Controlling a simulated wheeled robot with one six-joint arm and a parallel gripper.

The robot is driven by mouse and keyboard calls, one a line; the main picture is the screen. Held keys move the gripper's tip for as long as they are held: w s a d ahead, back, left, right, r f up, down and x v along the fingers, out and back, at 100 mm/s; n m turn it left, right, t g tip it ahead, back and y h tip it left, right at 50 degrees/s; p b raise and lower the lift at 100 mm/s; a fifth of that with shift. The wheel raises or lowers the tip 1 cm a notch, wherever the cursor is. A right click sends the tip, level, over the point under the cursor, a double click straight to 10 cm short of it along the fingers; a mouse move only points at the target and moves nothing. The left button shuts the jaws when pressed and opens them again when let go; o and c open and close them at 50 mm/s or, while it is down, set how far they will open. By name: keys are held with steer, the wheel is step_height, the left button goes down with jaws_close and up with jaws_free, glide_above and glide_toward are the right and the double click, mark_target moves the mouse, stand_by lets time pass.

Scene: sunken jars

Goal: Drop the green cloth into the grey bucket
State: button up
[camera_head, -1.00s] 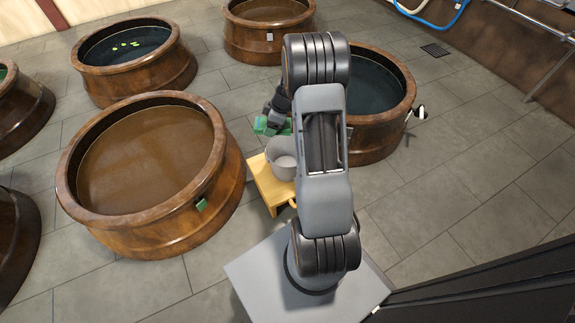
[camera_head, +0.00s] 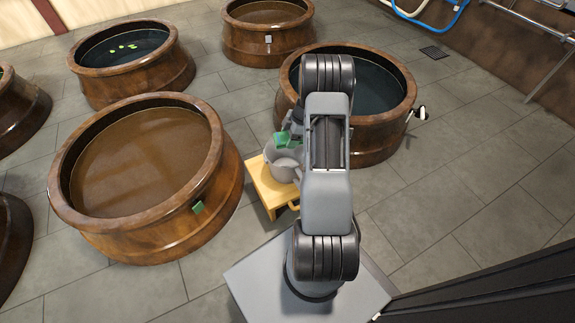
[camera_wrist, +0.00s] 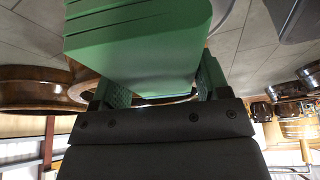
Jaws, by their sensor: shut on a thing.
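The green cloth (camera_head: 284,141) is a folded-looking green block held in my gripper (camera_head: 291,131), over the back rim of the grey bucket (camera_head: 282,170). In the wrist view the cloth (camera_wrist: 140,48) fills the upper middle, between the two fingers of my gripper (camera_wrist: 160,84), which are shut on it. The bucket stands upright and open on a small yellow stand. The part of its interior that shows looks empty. My arm covers the area just right of it. I cannot tell the exact gap between cloth and rim.
The yellow stand (camera_head: 262,190) is low, between a brown-filled jar (camera_head: 120,250) on the left and a dark-water jar (camera_head: 385,140) behind right. A green tag (camera_head: 198,208) is on the brown jar. Tiled floor (camera_head: 450,210) is clear to the right.

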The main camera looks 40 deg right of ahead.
steer(key=shift+f, duration=0.45)
steer(key=o, duration=0.9)
steer(key=p+v, duration=0.4)
steer(key=v, duration=1)
